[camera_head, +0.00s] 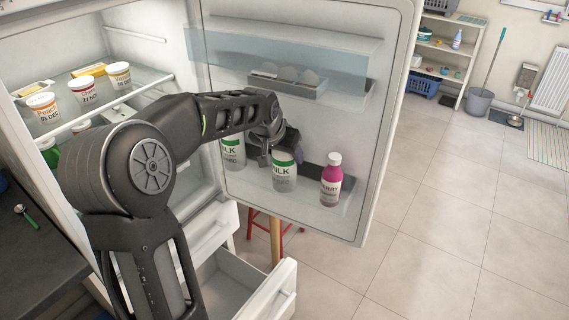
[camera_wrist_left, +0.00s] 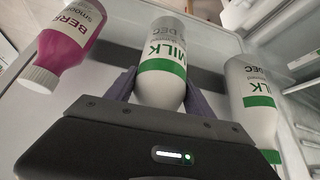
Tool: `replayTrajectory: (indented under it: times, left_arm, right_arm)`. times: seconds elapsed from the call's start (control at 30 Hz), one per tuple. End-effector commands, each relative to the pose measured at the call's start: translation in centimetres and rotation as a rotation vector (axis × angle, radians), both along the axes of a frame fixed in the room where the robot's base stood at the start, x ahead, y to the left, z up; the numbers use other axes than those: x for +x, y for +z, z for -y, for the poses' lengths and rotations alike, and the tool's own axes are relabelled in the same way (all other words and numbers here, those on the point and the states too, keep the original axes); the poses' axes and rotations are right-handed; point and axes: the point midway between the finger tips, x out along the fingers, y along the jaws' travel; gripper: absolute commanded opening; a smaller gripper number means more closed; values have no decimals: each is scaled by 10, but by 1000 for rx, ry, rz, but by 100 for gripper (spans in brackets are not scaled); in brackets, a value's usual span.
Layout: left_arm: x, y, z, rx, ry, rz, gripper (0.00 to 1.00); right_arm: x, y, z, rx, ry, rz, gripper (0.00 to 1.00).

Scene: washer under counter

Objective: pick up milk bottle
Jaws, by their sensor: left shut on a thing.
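A white milk bottle with a green-banded label (camera_head: 284,172) stands in the fridge door shelf. My left gripper (camera_head: 272,150) reaches in from the left and is shut on this bottle near its top. In the left wrist view the bottle (camera_wrist_left: 163,65) sits between the two fingers of my gripper (camera_wrist_left: 160,92), one on each side. A second milk bottle (camera_head: 233,152) stands to its left in the head view; it shows at the right in the left wrist view (camera_wrist_left: 250,100). My right gripper is not in view.
A pink berry smoothie bottle (camera_head: 331,180) stands just right of the held bottle. The open fridge door (camera_head: 385,100) has an egg tray (camera_head: 285,80) above. Yogurt cups (camera_head: 82,92) stand on a shelf inside. An open drawer (camera_head: 240,285) lies below.

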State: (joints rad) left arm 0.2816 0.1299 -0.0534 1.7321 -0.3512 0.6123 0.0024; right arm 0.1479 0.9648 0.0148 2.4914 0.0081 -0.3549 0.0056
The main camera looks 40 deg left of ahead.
Motion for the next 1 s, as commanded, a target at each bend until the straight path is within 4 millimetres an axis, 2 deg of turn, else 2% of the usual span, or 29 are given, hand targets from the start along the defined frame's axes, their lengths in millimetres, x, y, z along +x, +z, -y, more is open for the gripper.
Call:
replayTrajectory:
  times: [0.07, 0.47, 1.0]
  left_arm:
    - [0, 0, 0, 0, 0, 0, 34]
    - [0, 0, 0, 0, 0, 0, 1]
    - [1, 5, 0, 1, 0, 5, 0]
  right_arm:
    - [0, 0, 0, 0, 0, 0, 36]
    - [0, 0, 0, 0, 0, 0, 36]
    - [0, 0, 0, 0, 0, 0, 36]
